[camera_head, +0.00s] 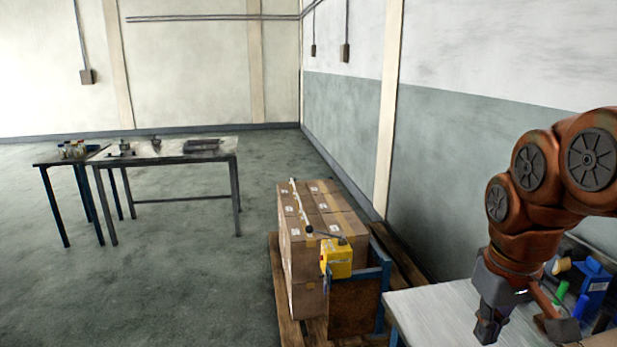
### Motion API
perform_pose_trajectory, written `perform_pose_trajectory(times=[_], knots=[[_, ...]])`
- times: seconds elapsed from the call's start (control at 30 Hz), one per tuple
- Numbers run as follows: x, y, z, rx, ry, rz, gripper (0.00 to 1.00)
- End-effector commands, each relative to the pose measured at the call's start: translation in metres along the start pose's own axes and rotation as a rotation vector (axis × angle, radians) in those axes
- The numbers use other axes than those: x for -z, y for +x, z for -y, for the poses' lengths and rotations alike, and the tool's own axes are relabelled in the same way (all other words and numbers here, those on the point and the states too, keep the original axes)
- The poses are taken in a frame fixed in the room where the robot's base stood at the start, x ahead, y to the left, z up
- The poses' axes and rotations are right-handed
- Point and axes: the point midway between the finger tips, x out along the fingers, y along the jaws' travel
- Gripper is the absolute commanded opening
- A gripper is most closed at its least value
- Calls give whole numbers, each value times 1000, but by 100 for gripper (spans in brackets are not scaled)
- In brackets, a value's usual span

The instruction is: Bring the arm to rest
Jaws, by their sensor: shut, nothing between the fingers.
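My arm comes in from the right edge with orange-brown joints and bends down over the grey-white bench (422,312). My gripper (489,329), dark grey, is at the lower right and points down over this bench. It is shut, and I see nothing held in it. How far its tips are above the bench top is hard to tell.
Blue containers (596,278) and a green item (561,290) stand close behind my arm on the right. Stacked cartons (303,248) and a yellow box (337,258) are left of the bench. A far table (220,150) holds small parts. Open floor lies left.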

Motion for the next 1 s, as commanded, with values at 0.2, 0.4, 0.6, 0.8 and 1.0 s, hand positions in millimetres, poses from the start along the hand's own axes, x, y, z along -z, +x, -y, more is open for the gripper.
perform_pose_trajectory(times=[0.2,0.4,0.6,0.8,1.0], knots=[[-38,40,64,21,-42,82,0],[-85,79,104,41,-23,160,0],[-124,107,124,51,24,219,0],[-138,117,130,55,49,237,0],[-139,117,130,56,50,237,0]])
